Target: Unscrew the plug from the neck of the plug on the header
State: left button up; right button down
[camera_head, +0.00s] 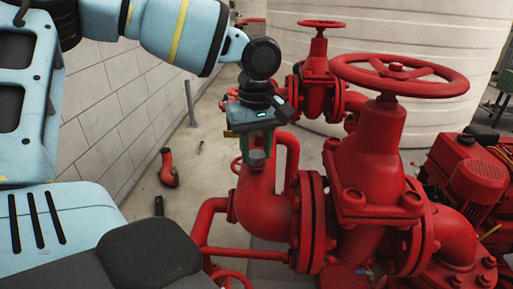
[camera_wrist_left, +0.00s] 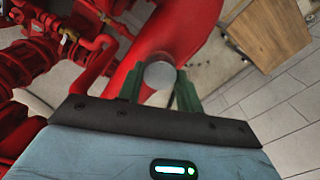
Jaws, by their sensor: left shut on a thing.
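The plug (camera_wrist_left: 160,75) shows in the left wrist view as a round, pale grey end, between the two green fingers of my left gripper (camera_wrist_left: 159,92). In the head view the grey-green plug (camera_head: 257,159) sits upright at the top of the red header (camera_head: 262,200). My left gripper (camera_head: 257,148) comes down on it from above and is shut on it. The header's red pipe also shows in the left wrist view (camera_wrist_left: 180,28). The neck under the plug is mostly hidden, so I cannot tell how far the thread is engaged. My right gripper is not in view.
A red valve with a large handwheel (camera_head: 398,74) stands close to the right of the header. A smaller valve (camera_head: 316,75) is behind. A block wall (camera_head: 125,105) runs along the left. A loose red part (camera_head: 168,168) lies on the open floor.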

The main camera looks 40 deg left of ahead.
pick_arm(q)
jog(key=n, duration=0.3)
jog(key=shift+r, duration=0.95)
jog(key=shift+r+p, duration=0.45)
jog(key=shift+r, duration=1.1)
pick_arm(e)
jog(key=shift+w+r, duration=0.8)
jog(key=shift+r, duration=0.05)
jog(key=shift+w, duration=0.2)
